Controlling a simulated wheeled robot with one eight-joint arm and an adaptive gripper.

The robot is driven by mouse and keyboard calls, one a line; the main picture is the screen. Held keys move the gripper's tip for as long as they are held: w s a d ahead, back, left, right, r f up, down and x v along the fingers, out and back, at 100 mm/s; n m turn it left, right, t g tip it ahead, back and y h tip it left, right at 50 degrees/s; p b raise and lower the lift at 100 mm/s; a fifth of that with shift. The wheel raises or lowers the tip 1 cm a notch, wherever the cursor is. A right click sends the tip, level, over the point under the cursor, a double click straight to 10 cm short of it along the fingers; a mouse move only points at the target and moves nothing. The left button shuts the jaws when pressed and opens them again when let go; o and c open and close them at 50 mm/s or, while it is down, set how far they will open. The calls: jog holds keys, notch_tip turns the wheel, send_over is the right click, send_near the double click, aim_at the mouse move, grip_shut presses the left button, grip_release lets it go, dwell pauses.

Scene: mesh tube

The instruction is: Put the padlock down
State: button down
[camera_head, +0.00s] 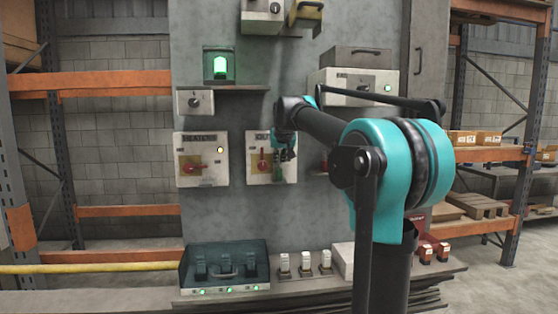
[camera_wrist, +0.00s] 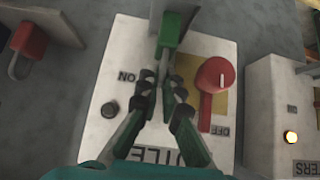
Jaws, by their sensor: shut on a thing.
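My gripper (camera_head: 287,152) is in front of the middle switch box (camera_head: 290,170) on the grey panel. The wrist view, turned upside down, shows its two fingers (camera_wrist: 160,82) close together, shut on the padlock. The padlock has a green body (camera_wrist: 172,32) beyond the fingertips; in the head view the green body (camera_head: 277,172) hangs just below the gripper.
A red padlock (camera_wrist: 28,40) hangs at the neighbouring box. A second switch box (camera_head: 202,160) with a lit yellow lamp stands to the left. Below are a dark teal case (camera_head: 225,270) and several small white-topped items (camera_head: 305,263) on a shelf (camera_head: 300,290). Some shelf room shows between them.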

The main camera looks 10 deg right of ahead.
jog(key=c, duration=1.7)
grip_release()
jog(key=v, duration=1.2)
jog(key=shift+r, duration=0.1)
jog(key=s+d+f+g, duration=0.1)
jog(key=s+f, duration=0.4)
jog(key=f, duration=0.8)
jog(key=s+d+f+g, duration=0.15)
jog(key=s+f, duration=0.25)
jog(key=f, duration=1)
jog(key=s+f, duration=0.8)
jog(key=s+d+f+g, duration=0.1)
jog(key=s+f, duration=0.7)
jog(key=s+f+g, duration=0.1)
jog(key=s+f, duration=0.7)
jog(key=f, duration=0.1)
jog(key=shift+s+d+f, duration=0.1)
jog(key=shift+d, duration=0.2)
